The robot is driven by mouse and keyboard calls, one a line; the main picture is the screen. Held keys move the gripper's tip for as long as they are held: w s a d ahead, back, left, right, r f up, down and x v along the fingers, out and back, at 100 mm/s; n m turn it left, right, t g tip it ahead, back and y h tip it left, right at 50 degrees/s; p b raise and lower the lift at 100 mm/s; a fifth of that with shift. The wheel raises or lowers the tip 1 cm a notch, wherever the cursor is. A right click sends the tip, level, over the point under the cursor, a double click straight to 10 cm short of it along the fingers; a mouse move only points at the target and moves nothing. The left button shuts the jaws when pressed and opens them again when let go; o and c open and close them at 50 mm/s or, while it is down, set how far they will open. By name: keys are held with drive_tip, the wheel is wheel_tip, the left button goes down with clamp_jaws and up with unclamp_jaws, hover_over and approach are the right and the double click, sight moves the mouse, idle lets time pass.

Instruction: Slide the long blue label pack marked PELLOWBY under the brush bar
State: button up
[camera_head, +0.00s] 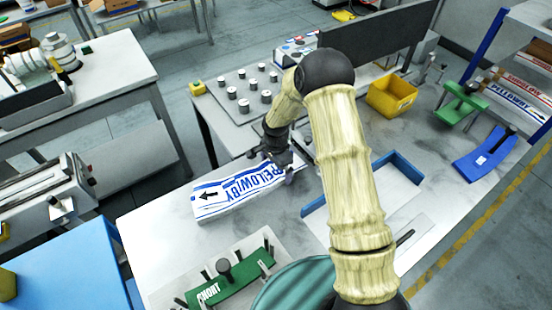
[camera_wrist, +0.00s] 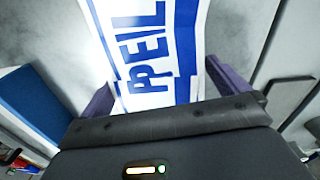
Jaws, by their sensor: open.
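The long blue-and-white label pack (camera_head: 222,198) lies flat on the grey table, left of its middle. Its blue PELLOWBY lettering and a black arrow pointing left show on top. My gripper (camera_head: 277,162) is at the pack's right end. In the wrist view the pack (camera_wrist: 155,45) runs between the two purple fingers of my open gripper (camera_wrist: 165,88), one at each side. Whether the fingers touch it I cannot tell. The near end of the pack is hidden by the gripper body. I cannot clearly pick out the brush bar.
A green holder marked SHORT (camera_head: 230,280) stands at the table's front. A blue-edged tray (camera_head: 405,166) lies right of my arm. A yellow bin (camera_head: 391,95) and blue curved piece (camera_head: 485,155) are farther right. A machine (camera_head: 50,205) stands left across a gap.

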wheel_tip(320, 180, up, 18)
drive_tip(key=b, duration=0.3)
drive_tip(key=shift+f, duration=0.25)
idle(0.3)
drive_tip(key=s+d+n+t, duration=0.1)
drive_tip(key=s+d+n, duration=0.2)
drive_tip(key=s, duration=0.4)
drive_tip(key=s+d+n, duration=0.4)
drive_tip(key=s, duration=0.3)
drive_tip(key=s+d+r+n+t, duration=0.1)
drive_tip(key=s+d+n, duration=0.2)
drive_tip(key=s, duration=0.4)
drive_tip(key=shift+d+n+t, duration=0.3)
drive_tip(key=shift+d, duration=0.35)
